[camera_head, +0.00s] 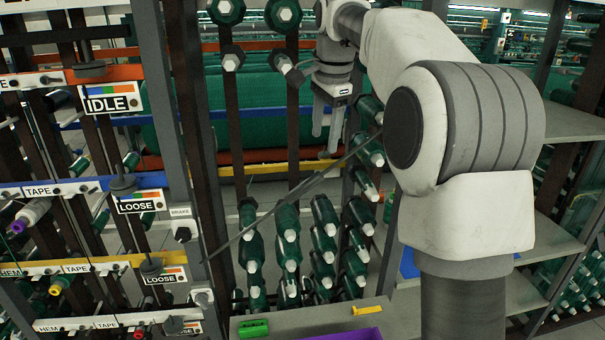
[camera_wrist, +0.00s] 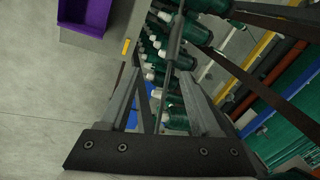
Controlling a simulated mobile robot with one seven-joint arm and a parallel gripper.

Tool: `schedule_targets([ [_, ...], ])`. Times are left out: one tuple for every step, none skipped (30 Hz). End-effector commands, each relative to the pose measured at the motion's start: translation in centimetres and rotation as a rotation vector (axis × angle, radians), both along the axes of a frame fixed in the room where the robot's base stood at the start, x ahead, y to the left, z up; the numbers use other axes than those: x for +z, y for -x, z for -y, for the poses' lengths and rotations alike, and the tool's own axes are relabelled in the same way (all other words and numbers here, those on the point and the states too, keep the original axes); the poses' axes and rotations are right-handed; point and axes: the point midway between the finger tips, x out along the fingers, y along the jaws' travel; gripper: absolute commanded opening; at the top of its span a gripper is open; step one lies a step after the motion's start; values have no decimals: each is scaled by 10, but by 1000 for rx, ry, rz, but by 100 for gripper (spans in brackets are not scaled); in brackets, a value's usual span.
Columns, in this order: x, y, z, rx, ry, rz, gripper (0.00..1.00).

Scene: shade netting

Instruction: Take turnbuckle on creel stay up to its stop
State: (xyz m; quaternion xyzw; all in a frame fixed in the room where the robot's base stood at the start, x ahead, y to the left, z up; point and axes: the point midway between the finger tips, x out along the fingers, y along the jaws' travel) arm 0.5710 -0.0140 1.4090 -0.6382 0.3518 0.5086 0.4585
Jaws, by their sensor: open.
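The creel stay (camera_head: 290,200) is a thin dark rod slanting from lower left to upper right in the head view. In the wrist view, a thicker grey length on the rod, which looks like the turnbuckle (camera_wrist: 175,38), lies beyond the fingertips. The thinner rod runs down from it between the fingers. I cannot clearly pick out the turnbuckle's ends in the head view. My gripper (camera_head: 327,137) points downward, open and empty, above the stay. Its two fingers also show in the wrist view (camera_wrist: 160,78). Whether the rod lies between them or below them is unclear.
Rows of green bobbins (camera_head: 290,245) stand behind and below the stay. A dark grey post (camera_head: 178,110) with label plates is at left. A low shelf (camera_head: 300,318) holds a green block (camera_head: 253,328), a yellow piece (camera_head: 367,310) and a purple bin (camera_wrist: 85,14).

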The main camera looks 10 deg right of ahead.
Motion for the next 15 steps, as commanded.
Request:
schedule_targets([
  [4,-11,3,-40,-13,-12,64],
  [4,-16,4,-64,-21,-15,64],
  [4,-22,5,-91,-30,-21,64],
  [3,-25,6,-108,-35,-25,64],
  [3,-28,6,-124,-41,-27,64],
  [2,-32,7,-142,-46,-32,64],
  [2,-33,7,-152,-49,-33,64],
  [2,-35,8,-160,-51,-35,64],
  [1,-36,8,-168,-53,-37,64],
  [0,-37,8,-172,-55,-38,64],
  [-2,-37,8,-175,-56,-39,64],
  [-5,-38,8,-176,-56,-39,64],
  [-8,-38,8,-176,-56,-39,64],
  [-11,-39,8,-176,-56,-39,64],
  [-17,-40,8,-175,-55,-40,64],
])
